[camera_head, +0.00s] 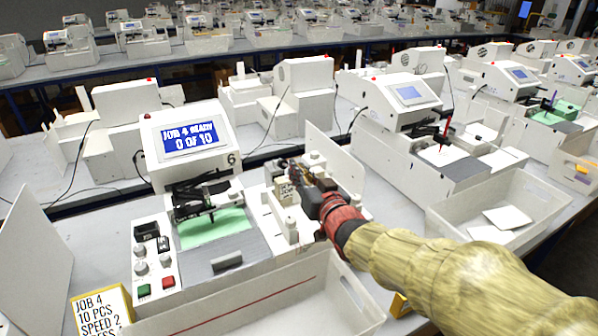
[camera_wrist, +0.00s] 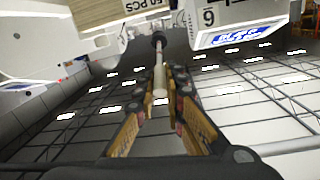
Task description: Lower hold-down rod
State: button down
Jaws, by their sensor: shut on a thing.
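The pen plotter (camera_head: 190,130) numbered 6 stands in front of me, its screen reading "JOB 4 READY 0 OF 10". My gripper (camera_head: 290,172) is at the right side of this plotter, by the card feeder (camera_head: 284,222). In the wrist view, my gripper (camera_wrist: 160,92) has its fingers closed around a thin pale rod (camera_wrist: 159,66), which has a dark round end (camera_wrist: 159,38). I take this for the hold-down rod. In the head view the fingers and arm hide most of it, so its height above the cards cannot be told.
A white tray (camera_head: 352,318) stands at the front, below the arm. A job card (camera_head: 100,312) reads "JOB 4, 10 PCS, SPEED 2". A white upright panel (camera_head: 335,160) stands just behind my gripper. Another plotter (camera_head: 400,115) and a bin (camera_head: 440,222) are to the right.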

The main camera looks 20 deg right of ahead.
jog(key=c, duration=1.8)
grip_release()
jog(key=shift+c, duration=0.2)
jog(key=s+d, duration=0.1)
jog(key=s, duration=1)
jog(key=shift+s+d+r, duration=0.35)
jog(key=shift+s, duration=0.05)
jog(key=s+d+f+g+h, duration=0.5)
jog(key=s+d+f+g, duration=0.25)
jog(key=f, duration=0.45)
jog(key=s+a+r+g+y+p, duration=0.1)
jog(key=s+a+r+g, duration=0.1)
jog(key=s+a, duration=0.2)
jog(key=s+a+r+g+y+p, duration=0.1)
jog(key=s+a+r+g, duration=0.1)
jog(key=s, duration=0.7)
jog(key=shift+s+a+r+n+y+p, duration=0.15)
jog(key=shift+a+r+n+y+p, duration=0.25)
jog(key=shift+a, duration=0.45)
